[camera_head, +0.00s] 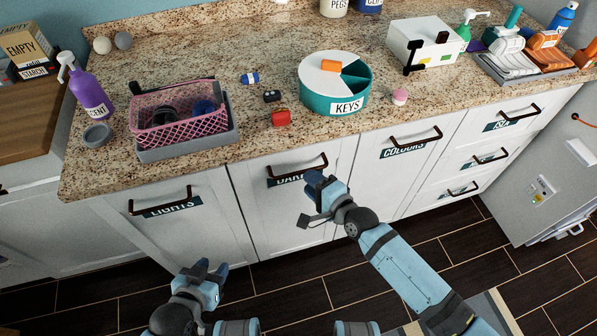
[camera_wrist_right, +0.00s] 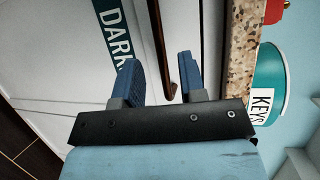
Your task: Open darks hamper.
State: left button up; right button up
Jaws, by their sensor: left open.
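The darks hamper (camera_head: 285,210) is a white front under the counter, flush with its neighbours and shut. Its dark bar handle (camera_head: 297,171) runs along its top above a label partly hidden by my right gripper. My right gripper (camera_head: 316,180) is at the right end of this handle. In the right wrist view, my right gripper (camera_wrist_right: 160,62) has its blue fingers apart, with the handle (camera_wrist_right: 166,65) seen in the gap; contact cannot be told. The DARKS label (camera_wrist_right: 118,45) shows beside one finger. My left gripper (camera_head: 213,268) is open and empty, low before the lights hamper.
The lights hamper (camera_head: 185,225) is left and the colours hamper (camera_head: 405,165) right, both shut. Drawers (camera_head: 490,160) stand further right. The granite counter (camera_head: 235,130) overhangs, holding a pink basket (camera_head: 180,125) and teal KEYS tub (camera_head: 335,95). The dark floor (camera_head: 280,280) in front is open.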

aim_at(298, 172)
jog(key=x, duration=0.5)
jog(key=shift+w+a, duration=0.2)
jog(key=shift+w, duration=0.05)
grip_shut()
